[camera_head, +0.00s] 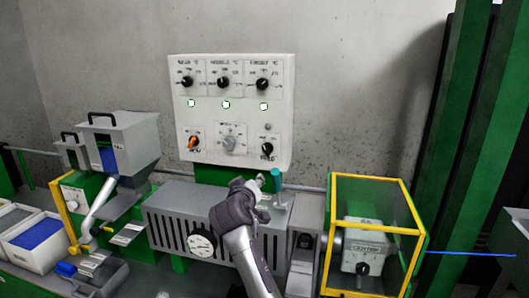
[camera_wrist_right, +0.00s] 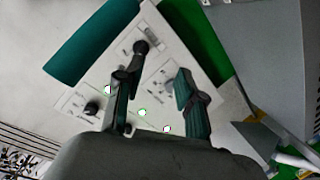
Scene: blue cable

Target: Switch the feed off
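A white control panel (camera_head: 180,120) stands at the back in the head view; its labels are too small to read surely. Its lower row has an orange knob (camera_head: 193,142), a grey dial (camera_head: 229,144) and a black knob (camera_head: 267,149). My right gripper (camera_head: 252,186) is below the panel, in front of the grey slotted machine, left of a lever with a teal grip (camera_head: 276,176). In the right wrist view its fingers are apart and empty, with the panel (camera_wrist_right: 192,78) beyond and the teal grip (camera_wrist_right: 95,42) at upper left. My left gripper is not in view.
Three black knobs and three white lamps (camera_head: 226,104) line the upper panel. A grey slotted machine (camera_head: 166,222) with a gauge (camera_head: 202,244) stands below. A yellow-framed guard (camera_head: 376,230) is at right, a hopper (camera_head: 130,138) at left. A blue cable (camera_head: 468,254) runs off right.

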